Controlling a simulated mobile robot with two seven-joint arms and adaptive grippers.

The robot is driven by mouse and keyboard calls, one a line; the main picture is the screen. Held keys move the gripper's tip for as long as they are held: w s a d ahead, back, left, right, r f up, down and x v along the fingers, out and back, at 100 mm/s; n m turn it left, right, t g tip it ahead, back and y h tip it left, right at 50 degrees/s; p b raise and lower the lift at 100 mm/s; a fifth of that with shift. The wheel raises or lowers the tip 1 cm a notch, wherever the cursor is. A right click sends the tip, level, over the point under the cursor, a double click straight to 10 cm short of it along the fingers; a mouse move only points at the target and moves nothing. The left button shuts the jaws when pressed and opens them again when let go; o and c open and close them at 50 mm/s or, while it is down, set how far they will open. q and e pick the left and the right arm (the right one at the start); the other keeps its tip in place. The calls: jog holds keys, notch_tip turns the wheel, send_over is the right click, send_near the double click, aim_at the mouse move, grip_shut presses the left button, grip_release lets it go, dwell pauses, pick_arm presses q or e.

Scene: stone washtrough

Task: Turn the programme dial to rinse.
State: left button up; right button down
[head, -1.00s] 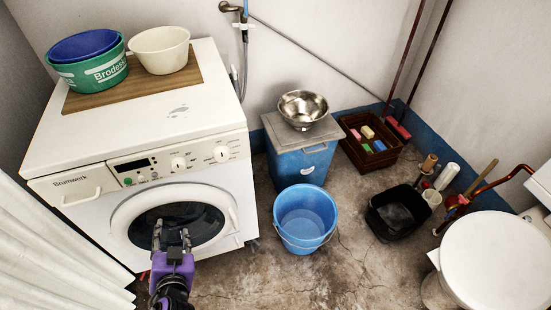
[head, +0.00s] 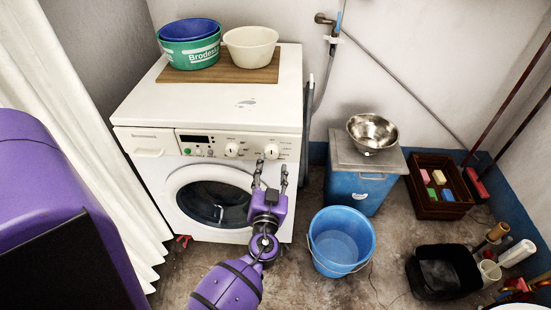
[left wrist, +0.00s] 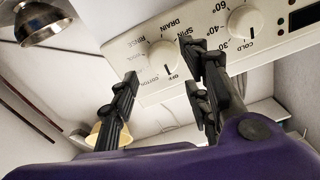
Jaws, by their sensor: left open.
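The white washing machine (head: 210,106) stands against the back wall. Its programme dial (head: 271,151) is the right one of two round knobs on the front panel. In the left wrist view the programme dial (left wrist: 161,56) appears upside down, with OFF, COTTON, RINSE, DRAIN and SPIN printed around it. Its dark mark seems to face OFF. My left gripper (head: 271,169) is open and empty in front of the panel, just below the dial in the head view. In the left wrist view its fingers (left wrist: 158,62) stand either side of the dial, with no clear contact. My right gripper is out of view.
The temperature dial (head: 232,150) sits left of the programme dial. A green tub (head: 190,54) and a cream bowl (head: 251,48) stand on the machine. A blue bucket (head: 341,240) and a blue bin (head: 357,188) with a steel bowl (head: 372,131) are to the right.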

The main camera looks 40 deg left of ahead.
aim_at(274, 156)
pick_arm(q)
jog(key=shift+p+x, duration=0.45)
jog(key=shift+x, duration=1.8)
jog(key=shift+c, duration=0.5)
jog(key=shift+d, duration=0.1)
jog(key=c, duration=0.9)
jog(key=shift+c, duration=0.2)
jog(key=shift+f, duration=0.1)
